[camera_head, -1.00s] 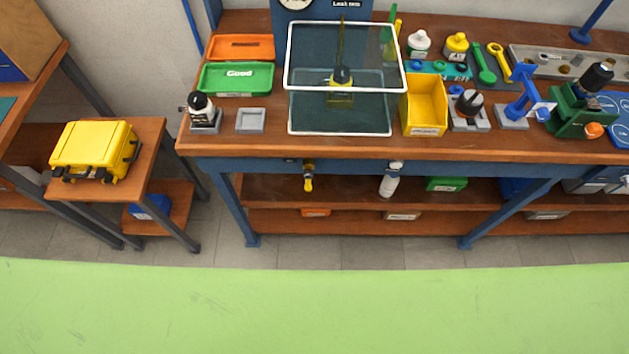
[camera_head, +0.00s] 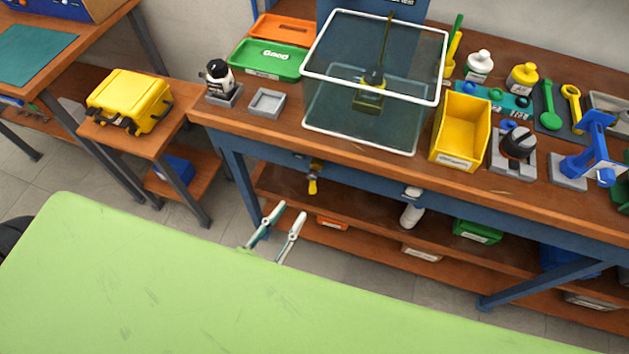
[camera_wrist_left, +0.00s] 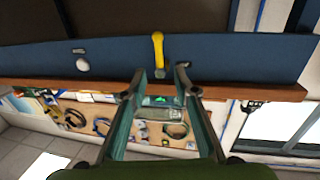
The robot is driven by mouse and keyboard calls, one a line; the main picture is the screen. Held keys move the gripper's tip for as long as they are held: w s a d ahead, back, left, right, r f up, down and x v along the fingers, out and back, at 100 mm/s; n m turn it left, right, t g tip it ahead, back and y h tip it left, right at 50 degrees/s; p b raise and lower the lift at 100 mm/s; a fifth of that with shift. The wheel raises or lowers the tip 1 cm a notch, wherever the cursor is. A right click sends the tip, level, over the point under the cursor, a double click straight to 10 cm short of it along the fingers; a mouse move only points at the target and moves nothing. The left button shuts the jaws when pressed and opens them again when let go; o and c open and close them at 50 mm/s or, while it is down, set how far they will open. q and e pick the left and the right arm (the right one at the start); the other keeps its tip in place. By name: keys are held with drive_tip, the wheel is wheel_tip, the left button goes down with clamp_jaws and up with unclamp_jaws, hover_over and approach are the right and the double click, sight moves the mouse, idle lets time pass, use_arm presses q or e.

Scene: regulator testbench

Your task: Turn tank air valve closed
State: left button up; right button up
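The tank air valve (camera_head: 314,168) is on the blue front rail of the bench, left of its middle. Its yellow handle (camera_head: 312,186) hangs down in the head view. The yellow handle (camera_wrist_left: 158,48) also shows in the left wrist view, ahead of the gap between my fingertips. My left gripper (camera_head: 291,209) is open and empty, below and left of the valve in the head view. Its two fingers (camera_wrist_left: 160,72) are spread apart in the wrist view, and neither visibly touches the handle. My right gripper is in neither view.
The glass tank with a white rim (camera_head: 375,58) stands on the bench above the valve. The lower shelf (camera_head: 350,232) holds several bins. A yellow case (camera_head: 130,100) sits on a side table at left.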

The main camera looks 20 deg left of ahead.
sight(311, 186)
use_arm(q)
drive_tip(key=p+x, duration=0.1)
drive_tip(key=x, duration=0.9)
drive_tip(key=shift+w+d, duration=0.25)
drive_tip(key=shift+w, duration=0.1)
drive_tip(key=shift+f, duration=0.1)
clamp_jaws()
